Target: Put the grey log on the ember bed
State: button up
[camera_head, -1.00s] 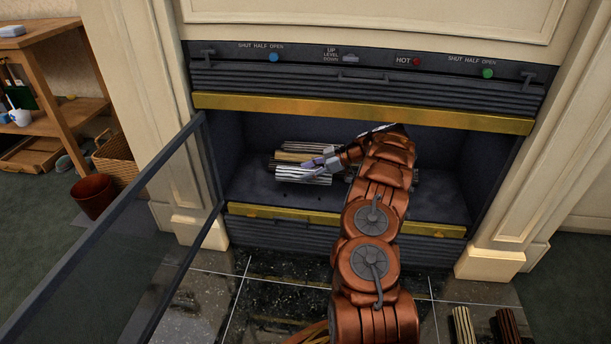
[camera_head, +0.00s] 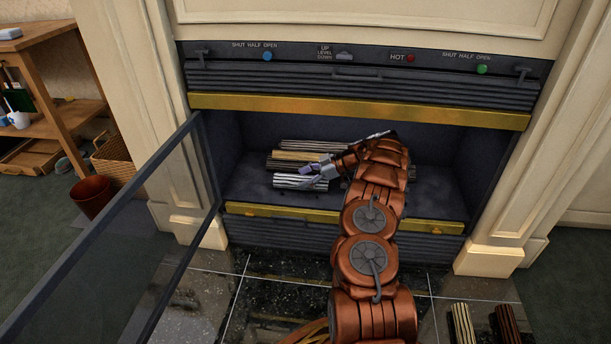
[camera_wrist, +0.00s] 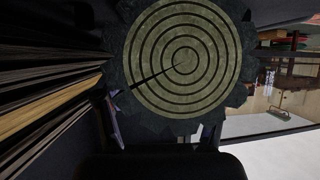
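The grey log (camera_head: 290,182) is a short, pale grey, striped log inside the open fireplace, in front of the other logs. Its ringed round end (camera_wrist: 180,60) fills the upper middle of the wrist view. My gripper (camera_head: 313,176) is at the log's right part, with one finger on either side of it in the wrist view (camera_wrist: 160,130). It looks shut on the log, though the contact is partly hidden. The ember bed (camera_head: 243,187) is the dark floor of the firebox. I cannot tell whether the log touches it.
A grey log (camera_head: 305,145) and a pale tan log (camera_head: 290,156) lie behind. A glass door (camera_head: 110,235) stands open at the left. A brass bar (camera_head: 360,107) crosses above the opening, and a brass rail (camera_head: 285,212) edges its front. Two logs (camera_head: 462,325) stand at the lower right.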

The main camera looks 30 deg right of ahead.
jog(key=shift+o, duration=0.5)
jog(key=shift+r, duration=0.1)
jog(key=shift+s+d+r, duration=0.1)
jog(key=shift+d+r, duration=0.05)
jog(key=shift+r, duration=0.15)
jog(key=p+v, duration=0.4)
jog(key=v, duration=0.7)
jog(key=shift+d, duration=0.2)
jog(key=shift+s, duration=0.15)
